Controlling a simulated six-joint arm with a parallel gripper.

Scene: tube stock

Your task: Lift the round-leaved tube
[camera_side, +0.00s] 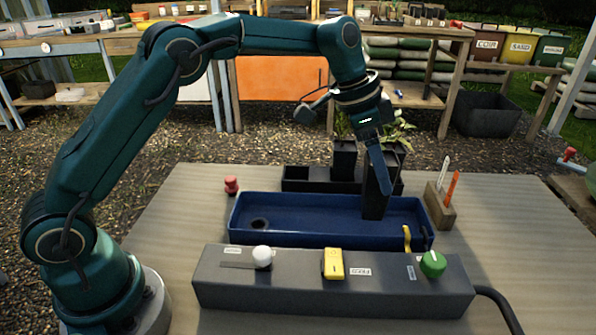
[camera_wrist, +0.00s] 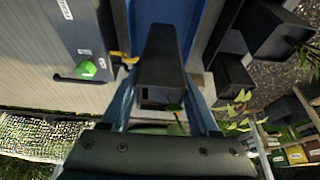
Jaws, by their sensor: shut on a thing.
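My gripper (camera_side: 380,180) is shut on a tall, square black tube (camera_side: 374,205) at the blue tray. In the wrist view the held tube (camera_wrist: 162,70) lies between the two fingers. Its lower end overlaps the inside of the blue tray (camera_side: 310,235); I cannot tell whether it touches the floor. Little of any plant in it shows, so its leaf shape is unclear. More leaves (camera_side: 399,131) show behind my gripper. Two tubes (camera_wrist: 268,30) (camera_wrist: 231,77) appear at right in the wrist view.
A grey control box (camera_side: 300,292) with white, yellow and green controls spans the front. A yellow hook-like piece (camera_side: 407,238) rises by the blue tray's right end. A wooden block (camera_side: 439,208) holding markers stands at right. A red knob (camera_side: 231,185) stands at left.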

